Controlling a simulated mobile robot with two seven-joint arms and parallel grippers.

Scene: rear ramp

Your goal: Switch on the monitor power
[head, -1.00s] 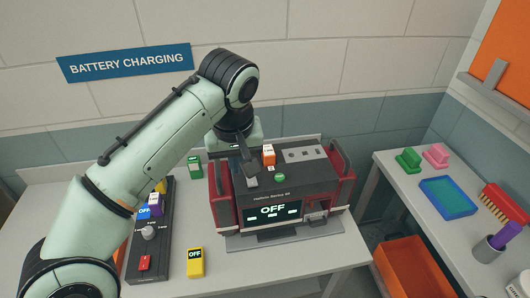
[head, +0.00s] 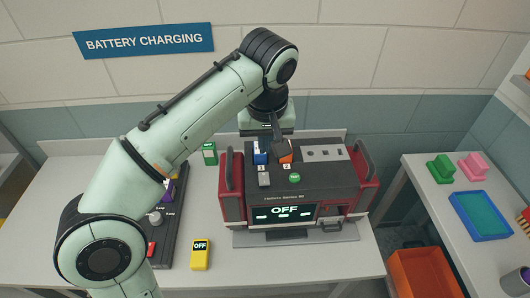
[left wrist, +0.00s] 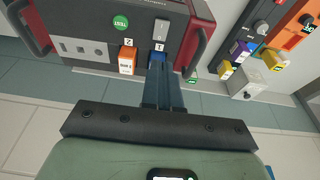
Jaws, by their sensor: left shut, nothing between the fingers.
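The dark red and black monitor unit (head: 330,185) stands on the bench in the head view. Its front screen (head: 284,210) reads OFF. On its top are a blue block (head: 260,154), an orange block (head: 287,158), a grey piece (head: 264,179) and a green TEST button (head: 295,178). My left gripper (head: 281,143) is shut and empty, pointing down at the back of the unit's top by these blocks. In the left wrist view its fingertips (left wrist: 158,70) are close to the blue block (left wrist: 157,57); I cannot tell whether they touch. My right gripper is out of view.
A yellow device reading OFF (head: 200,254) lies left of the unit. A dark control strip (head: 166,240) is partly behind my left arm. A green device (head: 209,153) stands at the back. A side table (head: 440,205) with a blue tray (head: 480,215) is right, near an orange bin (head: 422,272).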

